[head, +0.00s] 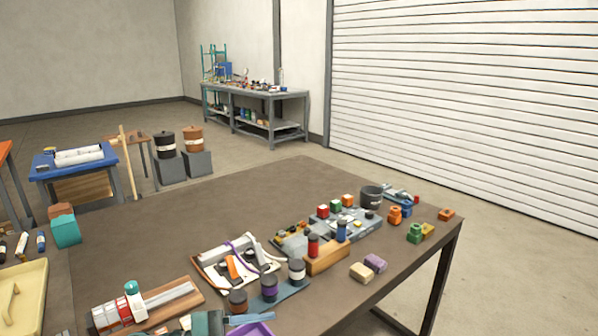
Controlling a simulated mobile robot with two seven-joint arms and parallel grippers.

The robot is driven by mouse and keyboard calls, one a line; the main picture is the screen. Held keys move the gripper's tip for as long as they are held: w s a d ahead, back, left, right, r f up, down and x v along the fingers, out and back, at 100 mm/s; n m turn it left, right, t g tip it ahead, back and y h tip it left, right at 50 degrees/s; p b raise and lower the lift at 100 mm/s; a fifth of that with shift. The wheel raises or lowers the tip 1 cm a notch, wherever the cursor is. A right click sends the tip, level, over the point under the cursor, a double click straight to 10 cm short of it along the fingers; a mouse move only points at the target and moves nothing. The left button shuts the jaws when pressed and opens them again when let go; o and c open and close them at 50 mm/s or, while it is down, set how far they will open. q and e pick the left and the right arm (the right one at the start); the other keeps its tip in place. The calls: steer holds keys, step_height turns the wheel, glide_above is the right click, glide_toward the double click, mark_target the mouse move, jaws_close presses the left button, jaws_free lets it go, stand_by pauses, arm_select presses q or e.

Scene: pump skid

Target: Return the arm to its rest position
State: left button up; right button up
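Neither of my grippers shows in the head view, and I cannot make out any part of either arm. The brown table (200,225) fills the lower middle of the view. No gripper is seen touching anything on it. What lies below the bottom edge of the picture is hidden.
Along the table's right part stand a wooden block with red and blue cylinders (327,258), a dark cup (372,196), small coloured blocks (368,267), jars (269,287) and a white tray (235,262). A grey workbench (255,95) stands behind.

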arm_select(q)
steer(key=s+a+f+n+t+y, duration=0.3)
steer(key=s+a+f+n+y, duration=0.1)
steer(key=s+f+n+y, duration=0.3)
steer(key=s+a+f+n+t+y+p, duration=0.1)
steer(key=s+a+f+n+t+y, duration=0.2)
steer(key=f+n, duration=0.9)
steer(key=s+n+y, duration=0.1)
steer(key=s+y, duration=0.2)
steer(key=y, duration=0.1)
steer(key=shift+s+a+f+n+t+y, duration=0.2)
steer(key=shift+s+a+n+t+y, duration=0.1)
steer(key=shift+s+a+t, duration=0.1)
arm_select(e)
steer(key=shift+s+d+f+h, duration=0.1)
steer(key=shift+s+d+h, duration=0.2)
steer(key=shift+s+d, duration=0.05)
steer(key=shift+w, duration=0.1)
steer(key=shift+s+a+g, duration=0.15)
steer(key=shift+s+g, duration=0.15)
